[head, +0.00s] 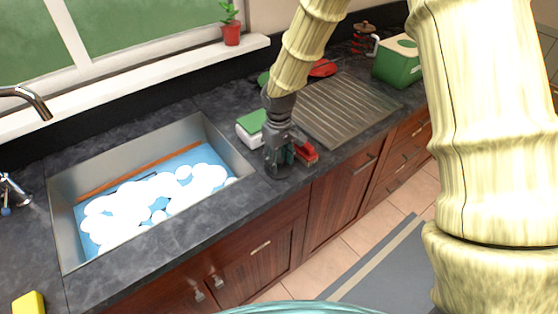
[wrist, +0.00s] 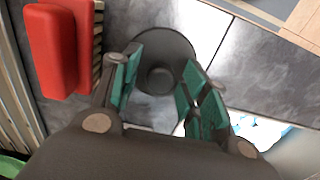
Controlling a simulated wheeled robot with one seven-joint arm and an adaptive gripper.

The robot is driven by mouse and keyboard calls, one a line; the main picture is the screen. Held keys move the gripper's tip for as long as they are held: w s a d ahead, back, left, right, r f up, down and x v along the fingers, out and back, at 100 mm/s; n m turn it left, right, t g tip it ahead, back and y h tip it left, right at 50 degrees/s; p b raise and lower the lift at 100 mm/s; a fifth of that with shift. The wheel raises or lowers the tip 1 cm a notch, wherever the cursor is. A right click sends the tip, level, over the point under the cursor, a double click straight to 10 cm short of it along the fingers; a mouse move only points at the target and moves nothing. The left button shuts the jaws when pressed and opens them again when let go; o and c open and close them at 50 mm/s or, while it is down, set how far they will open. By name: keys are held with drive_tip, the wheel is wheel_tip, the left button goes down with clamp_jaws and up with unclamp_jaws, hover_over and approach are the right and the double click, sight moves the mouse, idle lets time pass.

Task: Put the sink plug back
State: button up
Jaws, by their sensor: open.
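The sink plug (wrist: 165,42), a dark grey round disc with a raised knob, lies on the dark counter in the wrist view. My gripper (wrist: 163,68) is open above it, with its green-padded fingers on either side of the knob. I cannot tell whether they touch it. In the head view my gripper (head: 278,162) points down at the counter just right of the sink, and mostly hides the plug. The metal sink (head: 228,150) holds blue water with white foam. Its drain is hidden under the foam.
A red-backed brush (head: 306,153) lies close beside my gripper; it also shows in the wrist view (wrist: 52,50). A green-and-white item (head: 250,124) stands behind the gripper. A ribbed drainboard (head: 345,108) lies right, a tap (head: 28,98) left, and a yellow sponge (head: 28,302) front left.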

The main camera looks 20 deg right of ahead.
sight(279, 159)
wheel_tip(279, 159, up, 12)
drive_tip(key=b, duration=0.2)
drive_tip(key=shift+f, duration=0.25)
idle(0.5)
